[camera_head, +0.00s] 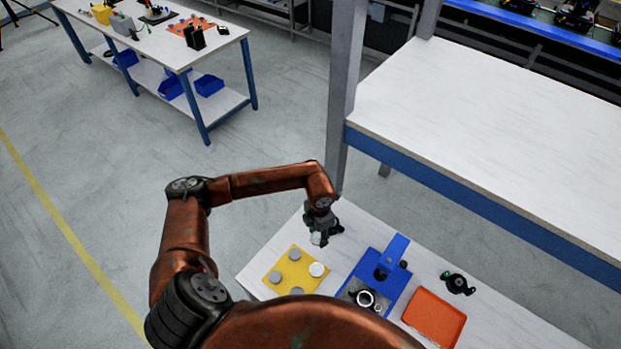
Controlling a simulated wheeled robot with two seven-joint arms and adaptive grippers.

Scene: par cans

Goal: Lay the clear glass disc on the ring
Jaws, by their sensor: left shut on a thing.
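My left gripper (322,234) is above the table, just beyond the far right edge of the yellow plate. It is shut on a small pale, glassy piece (316,239), which looks like the clear glass disc; the fingers partly hide it. The yellow plate (282,265) bears several grey round discs and a whiter one (317,269). My right gripper is not in view.
An orange tray (434,318) lies right of the blue fixture. A small black part (457,284) lies behind the tray. A grey post (345,90) and a raised white bench (500,130) stand behind the table. Part of my body hides the near table edge.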

